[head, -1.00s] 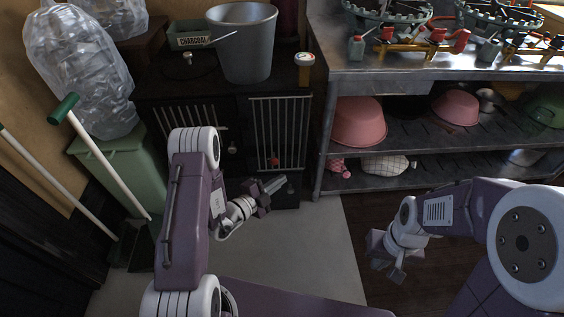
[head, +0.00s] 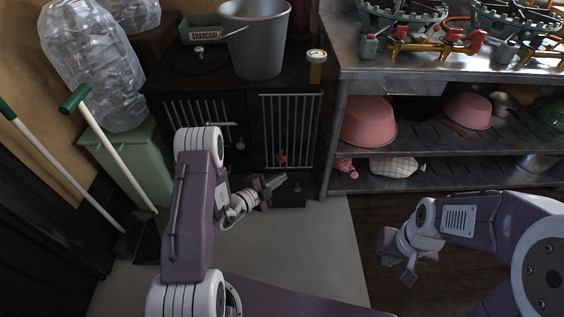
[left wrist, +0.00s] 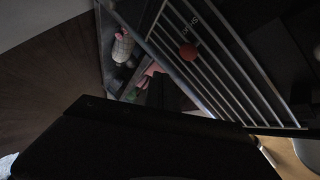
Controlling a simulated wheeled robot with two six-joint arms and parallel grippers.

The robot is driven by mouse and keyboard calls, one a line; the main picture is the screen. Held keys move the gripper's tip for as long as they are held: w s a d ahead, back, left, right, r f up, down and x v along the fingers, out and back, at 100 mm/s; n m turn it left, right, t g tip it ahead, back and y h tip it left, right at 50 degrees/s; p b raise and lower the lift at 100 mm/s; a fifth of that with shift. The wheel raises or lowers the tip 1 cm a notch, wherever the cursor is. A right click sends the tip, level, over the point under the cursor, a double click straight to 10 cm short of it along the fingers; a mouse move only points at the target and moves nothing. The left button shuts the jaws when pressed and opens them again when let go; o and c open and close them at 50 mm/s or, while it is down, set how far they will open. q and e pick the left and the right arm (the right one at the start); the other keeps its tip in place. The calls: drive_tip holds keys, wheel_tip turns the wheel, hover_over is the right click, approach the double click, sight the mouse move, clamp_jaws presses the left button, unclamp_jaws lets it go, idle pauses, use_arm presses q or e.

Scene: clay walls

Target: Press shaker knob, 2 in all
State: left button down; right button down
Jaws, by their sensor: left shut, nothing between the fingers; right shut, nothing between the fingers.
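A black cabinet stove (head: 225,88) with two barred panels stands ahead. A small red knob (head: 282,160) shows low at the right barred panel; it also shows in the left wrist view (left wrist: 188,52). A small pale knob (head: 240,144) sits between the panels, and a silver knob (head: 198,51) is on the top. I cannot tell which is the shaker knob. My left gripper (head: 274,183) is shut and empty, in front of and below the red knob in the head view, apart from it as far as I can see. My right gripper (head: 398,260) is shut and empty, over the floor at right.
A metal shelf (head: 440,75) with pink bowls is at right. A green bin (head: 140,165) and broom handles (head: 115,150) are at left. Floor in front is clear.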

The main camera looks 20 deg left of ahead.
sight(283, 161)
use_arm(q)
drive_tip(key=shift+w+a, duration=0.3)
drive_tip(key=shift+w, duration=0.7)
drive_tip(key=shift+w+a, duration=0.25)
drive_tip(key=shift+w, duration=0.75)
idle(0.4)
drive_tip(key=shift+w+a, duration=0.1)
drive_tip(key=shift+w, duration=0.3)
drive_tip(key=shift+w+a, duration=0.2)
drive_tip(key=shift+w, duration=0.35)
drive_tip(key=shift+w+a, duration=0.15)
drive_tip(key=shift+w, duration=0.35)
idle(1.1)
drive_tip(key=shift+s+d+p, duration=0.2)
drive_tip(key=shift+s, duration=0.55)
drive_tip(key=shift+s+d+p, duration=0.2)
drive_tip(key=shift+s, duration=0.5)
